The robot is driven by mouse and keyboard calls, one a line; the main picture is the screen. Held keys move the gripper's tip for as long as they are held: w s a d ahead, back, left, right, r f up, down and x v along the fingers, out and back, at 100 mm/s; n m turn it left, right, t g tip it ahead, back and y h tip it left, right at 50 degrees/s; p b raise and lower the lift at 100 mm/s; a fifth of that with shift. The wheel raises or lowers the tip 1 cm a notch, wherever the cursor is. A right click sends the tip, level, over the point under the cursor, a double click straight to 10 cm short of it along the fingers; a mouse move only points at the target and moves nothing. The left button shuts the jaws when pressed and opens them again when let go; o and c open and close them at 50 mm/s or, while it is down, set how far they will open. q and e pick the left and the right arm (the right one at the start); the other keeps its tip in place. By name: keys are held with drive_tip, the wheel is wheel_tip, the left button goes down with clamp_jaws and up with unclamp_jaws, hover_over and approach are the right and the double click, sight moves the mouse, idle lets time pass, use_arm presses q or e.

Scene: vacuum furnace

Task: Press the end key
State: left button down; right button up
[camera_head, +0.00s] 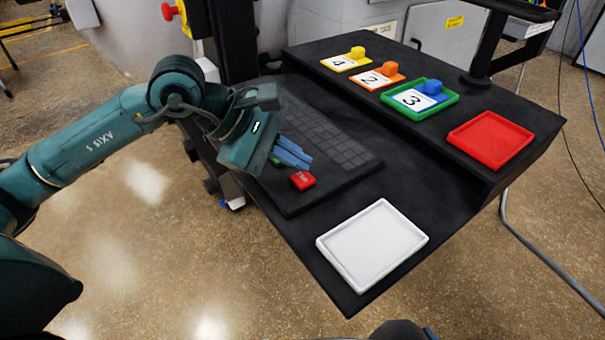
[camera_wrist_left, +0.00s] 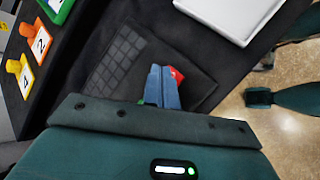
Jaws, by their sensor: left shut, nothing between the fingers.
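The keyboard (camera_head: 335,150) is a dark panel on the black desk, with a grid of dark keys and coloured keys near its front end. The red key (camera_head: 302,180) with small white lettering, likely the end key, is uncovered in the head view. In the left wrist view the red key (camera_wrist_left: 178,74) shows partly behind the fingers. My left gripper (camera_head: 308,162) has its blue fingers shut and empty, pointing over the keyboard just behind the red key. I cannot tell whether they touch anything. A green key (camera_head: 275,161) is partly hidden by the gripper.
A white tray (camera_head: 372,245) lies at the desk's front. On the raised shelf are a red tray (camera_head: 490,140), a green tray (camera_head: 420,110) with a blue block, an orange plate (camera_head: 376,80) and a yellow plate (camera_head: 346,62). A black monitor stand (camera_head: 487,60) rises behind.

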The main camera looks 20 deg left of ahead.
sight(295, 178)
use_arm(q)
drive_tip(key=shift+r+p, duration=1.25)
drive_tip(key=shift+r, duration=1.25)
drive_tip(key=shift+f, duration=0.1)
